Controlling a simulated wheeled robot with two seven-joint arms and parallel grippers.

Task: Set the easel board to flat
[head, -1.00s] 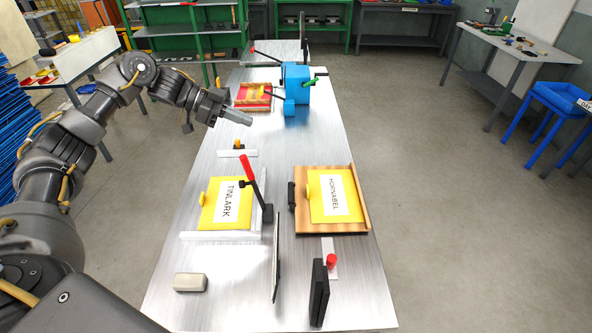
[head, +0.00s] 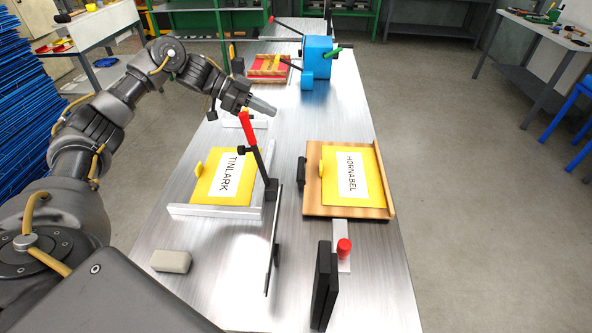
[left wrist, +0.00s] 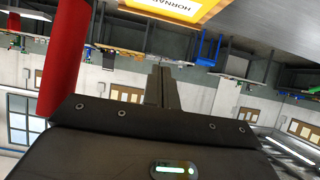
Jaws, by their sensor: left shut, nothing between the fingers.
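The wooden board (head: 312,204) with a ledge along its right side is the likely easel board. It lies on the steel table at right of centre, under a yellow HORNABEL plate (head: 368,168). I cannot tell its tilt. The plate also shows at the top of the left wrist view (left wrist: 185,5). My left gripper (head: 265,107) is shut and empty, in the air beyond and left of the board, close to the tip of a red-handled lever (head: 247,128). A large red shape, probably that handle, fills the left of the wrist view (left wrist: 66,50). My right gripper is out of view.
A yellow TINLARK plate (head: 211,188) lies in a pale metal frame (head: 214,211) beside the lever. Thin (head: 271,255) and thick (head: 322,287) black panels stand at the near side, by a red knob (head: 344,247). A blue machine (head: 317,62) stands beyond.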

